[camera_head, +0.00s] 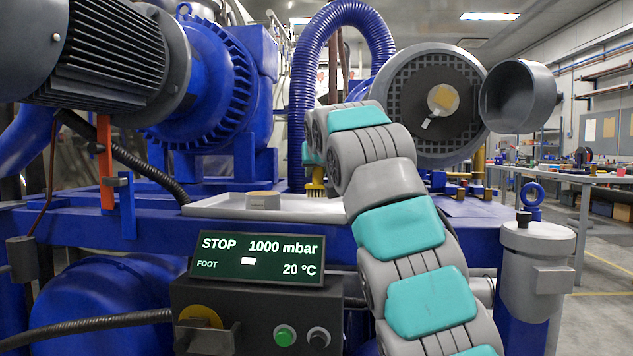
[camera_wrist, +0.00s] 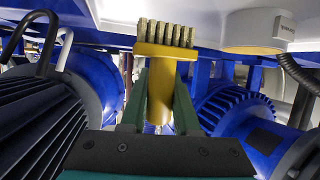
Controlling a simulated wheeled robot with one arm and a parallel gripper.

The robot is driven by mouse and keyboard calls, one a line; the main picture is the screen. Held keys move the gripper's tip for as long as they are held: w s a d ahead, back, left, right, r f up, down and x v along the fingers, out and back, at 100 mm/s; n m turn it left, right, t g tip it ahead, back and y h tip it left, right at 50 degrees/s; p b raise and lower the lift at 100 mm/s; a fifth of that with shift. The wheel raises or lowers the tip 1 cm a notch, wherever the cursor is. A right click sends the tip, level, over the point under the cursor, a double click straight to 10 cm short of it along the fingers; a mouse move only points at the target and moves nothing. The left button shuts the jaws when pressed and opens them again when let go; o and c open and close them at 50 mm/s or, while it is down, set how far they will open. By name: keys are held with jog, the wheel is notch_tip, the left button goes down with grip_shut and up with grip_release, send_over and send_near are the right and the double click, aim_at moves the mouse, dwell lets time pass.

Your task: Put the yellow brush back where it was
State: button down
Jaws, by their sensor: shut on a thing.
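The yellow brush (camera_wrist: 162,52) is between the two fingers of my gripper (camera_wrist: 160,90) in the wrist view, with its tan bristles pointing away from the wrist. In the head view my gripper (camera_head: 314,168) is partly hidden behind my arm, shut on the brush (camera_head: 316,188). The bristles point down over the right part of a pale tray (camera_head: 225,208). The tray also shows at the top of the wrist view (camera_wrist: 120,12), which looks upside down. I cannot tell whether the bristles touch the tray.
A round tan-topped block (camera_head: 262,200) sits on the tray, left of the brush. A display box (camera_head: 256,258) stands in front. Behind are a blue motor (camera_head: 215,95), a blue hose (camera_head: 298,90) and an open round chamber (camera_head: 395,95) with its lid (camera_head: 515,97) at right.

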aim_at(316, 186)
jog(key=shift+w+f+b, duration=0.1)
jog(key=shift+f+b, duration=1.5)
jog(key=shift+f, duration=0.35)
jog(key=shift+r, duration=0.1)
jog(key=c, duration=0.7)
grip_release()
jog(key=shift+o, duration=0.2)
jog(key=shift+r, duration=0.1)
jog(key=b+v, duration=0.2)
jog(key=v, duration=1)
